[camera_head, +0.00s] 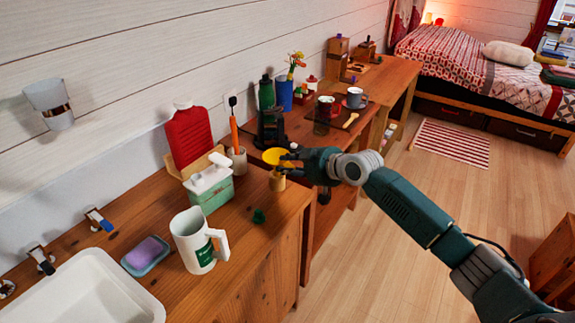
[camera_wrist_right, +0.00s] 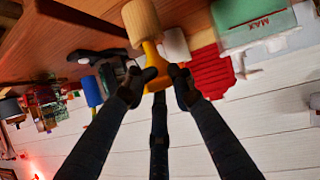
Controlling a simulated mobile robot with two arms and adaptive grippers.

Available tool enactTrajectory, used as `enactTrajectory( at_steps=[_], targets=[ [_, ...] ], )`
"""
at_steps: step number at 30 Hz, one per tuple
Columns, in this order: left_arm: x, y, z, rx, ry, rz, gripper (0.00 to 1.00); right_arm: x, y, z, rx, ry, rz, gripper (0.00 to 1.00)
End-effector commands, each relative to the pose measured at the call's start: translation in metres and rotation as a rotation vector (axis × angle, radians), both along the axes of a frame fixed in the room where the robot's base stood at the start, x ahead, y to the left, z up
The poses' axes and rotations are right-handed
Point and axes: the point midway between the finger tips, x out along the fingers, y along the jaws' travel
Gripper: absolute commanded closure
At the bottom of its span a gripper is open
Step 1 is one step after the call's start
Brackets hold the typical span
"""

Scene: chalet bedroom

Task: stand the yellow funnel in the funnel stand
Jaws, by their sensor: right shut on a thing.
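The yellow funnel (camera_head: 276,156) is upright, wide mouth up, directly above the small wooden funnel stand (camera_head: 277,182) near the counter's right edge. My right gripper (camera_head: 289,160) is shut on the funnel from the right side. In the right wrist view, which looks upside down, the funnel (camera_wrist_right: 155,72) is between the fingertips of my right gripper (camera_wrist_right: 157,86). Its narrow end meets the end of the pale wooden stand (camera_wrist_right: 140,20). I cannot tell how far the spout is inside the stand. My left gripper is not in view.
A brush holder (camera_head: 236,160), a green and white box (camera_head: 210,183) and a red hot-water bottle (camera_head: 188,135) stand left of the stand. A white mug (camera_head: 195,240) and a small green object (camera_head: 259,216) are nearer. A black object (camera_head: 270,128) stands behind the funnel.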

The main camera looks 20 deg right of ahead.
Motion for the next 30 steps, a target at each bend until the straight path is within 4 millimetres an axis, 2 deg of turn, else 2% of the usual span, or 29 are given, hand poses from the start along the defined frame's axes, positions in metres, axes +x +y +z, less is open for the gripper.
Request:
enactTrajectory(
  at_steps=[30],
  targets=[
    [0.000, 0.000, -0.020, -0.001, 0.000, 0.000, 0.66, 0.000, 0.000, -0.030, 0.000, 0.000, 0.000, 0.97]
  ],
)
